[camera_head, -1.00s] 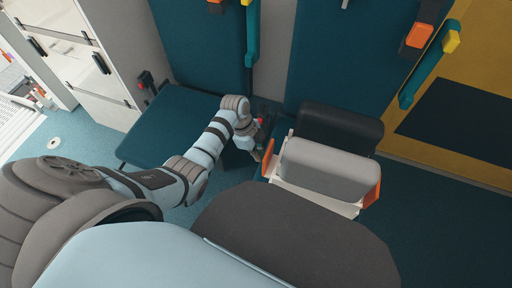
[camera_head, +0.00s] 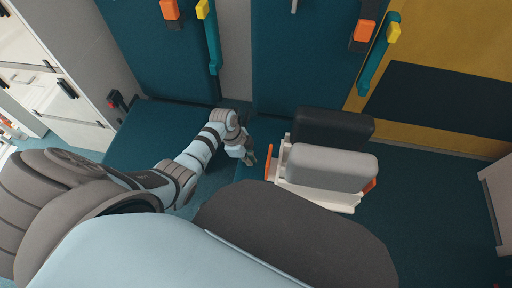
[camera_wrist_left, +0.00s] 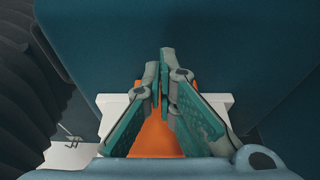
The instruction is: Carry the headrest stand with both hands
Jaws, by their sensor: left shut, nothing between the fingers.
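The headrest stand has a white frame (camera_head: 318,200) with a light grey cushion (camera_head: 332,168) in front and a black cushion (camera_head: 333,127) behind it. An orange handle (camera_head: 268,162) is at its left end and another (camera_head: 370,186) at its right end, partly hidden by the grey cushion. My left gripper (camera_head: 250,158) is beside the left handle, with a small gap in the head view. In the left wrist view its fingers (camera_wrist_left: 160,85) are shut, tips together and empty. An orange piece (camera_wrist_left: 157,138) shows behind and below them. My right gripper is not in view.
A teal seat (camera_head: 150,135) is at the left against a wall with teal panels (camera_head: 300,55), orange buckles (camera_head: 365,31) and a teal strap (camera_head: 378,60). A grey-white block (camera_head: 497,195) stands at the right edge. Teal floor (camera_head: 430,200) right of the stand is clear.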

